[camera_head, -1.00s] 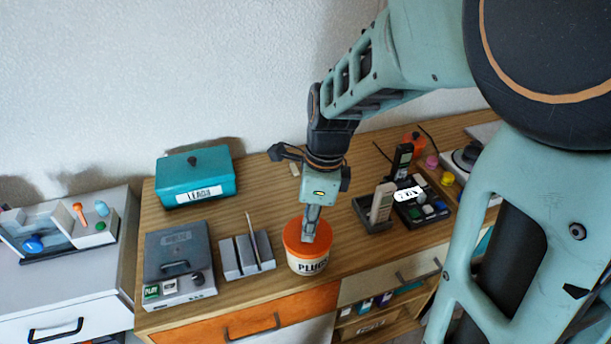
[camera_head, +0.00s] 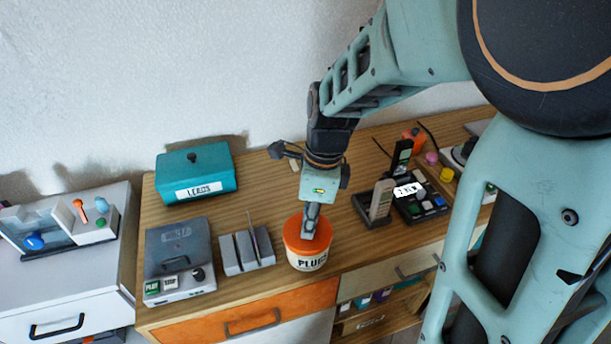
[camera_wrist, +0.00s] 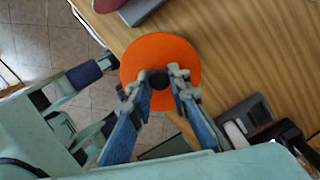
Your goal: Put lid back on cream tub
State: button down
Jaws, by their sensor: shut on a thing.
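The cream tub (camera_head: 308,261), with a dark "PLUGS" label, stands upright near the front edge of the wooden worktop. Its round orange lid (camera_head: 293,234) lies over the tub's mouth, with no gap showing in the head view. My gripper (camera_head: 310,230) points down from above, shut on the lid's knob. In the wrist view the orange lid (camera_wrist: 160,48) fills the middle, and its dark knob (camera_wrist: 158,79) sits between my fingertips. The lid hides the tub there. Whether the lid is fully seated on the rim I cannot tell.
A grey slotted holder (camera_head: 247,252) stands close left of the tub. Further left are a grey box (camera_head: 178,250) and a teal "LEADS" box (camera_head: 197,172). A dark stand with a handset (camera_head: 381,200) is to the right. Bare wood lies behind the tub.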

dwell(0.3)
jog(key=c, duration=1.7)
grip_release()
jog(key=shift+c, duration=0.2)
jog(key=shift+o, duration=0.4)
jog(key=o, duration=0.4)
jog(key=shift+r+p, duration=3.15)
jog(key=shift+r, duration=0.4)
